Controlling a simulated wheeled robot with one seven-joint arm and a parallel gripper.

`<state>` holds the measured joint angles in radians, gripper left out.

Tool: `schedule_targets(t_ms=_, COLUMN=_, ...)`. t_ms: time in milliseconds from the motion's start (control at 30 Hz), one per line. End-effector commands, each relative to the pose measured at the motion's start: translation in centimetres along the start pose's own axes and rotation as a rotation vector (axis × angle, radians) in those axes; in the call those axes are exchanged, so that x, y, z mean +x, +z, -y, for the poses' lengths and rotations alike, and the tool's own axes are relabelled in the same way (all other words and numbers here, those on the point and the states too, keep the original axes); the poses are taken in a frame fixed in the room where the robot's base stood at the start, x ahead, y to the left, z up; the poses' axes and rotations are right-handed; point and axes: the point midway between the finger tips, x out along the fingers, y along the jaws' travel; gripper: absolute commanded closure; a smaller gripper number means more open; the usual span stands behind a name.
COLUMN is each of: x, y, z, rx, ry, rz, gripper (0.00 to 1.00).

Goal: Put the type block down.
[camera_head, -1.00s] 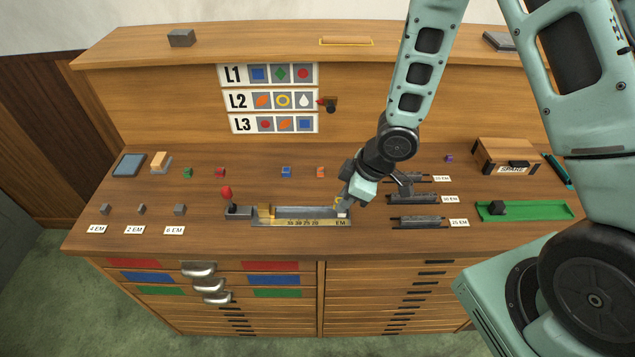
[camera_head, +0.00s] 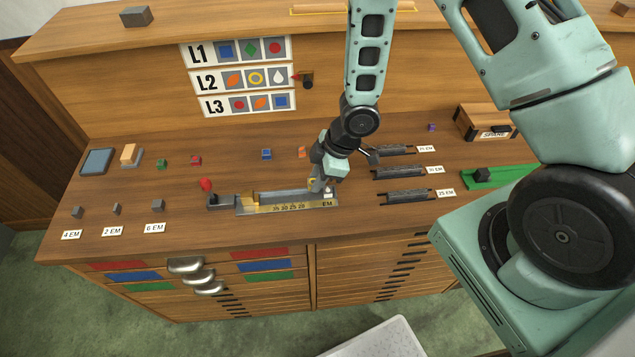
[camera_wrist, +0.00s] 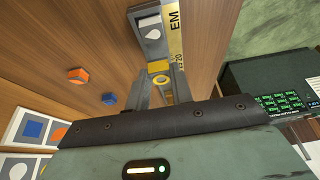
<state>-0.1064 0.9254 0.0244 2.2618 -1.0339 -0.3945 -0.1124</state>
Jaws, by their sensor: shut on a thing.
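The type block with a yellow ring on its face (camera_wrist: 159,82) is between the fingers of my gripper (camera_wrist: 160,88) in the wrist view. My gripper is shut on it. In the head view my gripper (camera_head: 318,189) is low over the right end of the metal composing stick (camera_head: 270,209), and a bit of yellow shows at its fingers. A block with a white drop (camera_wrist: 149,28) sits at the EM end of the stick, a little apart from the held block. I cannot tell whether the held block touches the stick's floor.
An orange block (camera_wrist: 78,75) and a blue block (camera_wrist: 109,99) lie on the wooden top beside the stick. A red-knobbed lever (camera_head: 206,186) stands at its left end. Dark spacer racks (camera_head: 405,197) lie to the right. The wood in front of the stick is clear.

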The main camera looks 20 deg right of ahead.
Motion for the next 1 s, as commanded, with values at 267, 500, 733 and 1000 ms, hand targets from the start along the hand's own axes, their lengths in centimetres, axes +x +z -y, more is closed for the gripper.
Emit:
schedule_targets(t_ms=267, x=2.0, y=0.8, z=0.0, rx=0.001, ry=-0.001, rz=0.0, gripper=1.0)
schedule_targets(t_ms=500, x=2.1, y=0.9, z=0.0, rx=0.002, ry=0.0, rz=-0.001, gripper=1.0)
schedule_targets(t_ms=733, x=2.8, y=1.1, z=0.0, rx=0.001, ry=-0.001, rz=-0.001, gripper=1.0)
schedule_targets(t_ms=1000, x=3.2, y=1.3, z=0.1, rx=0.001, ry=-0.002, rz=0.0, gripper=1.0)
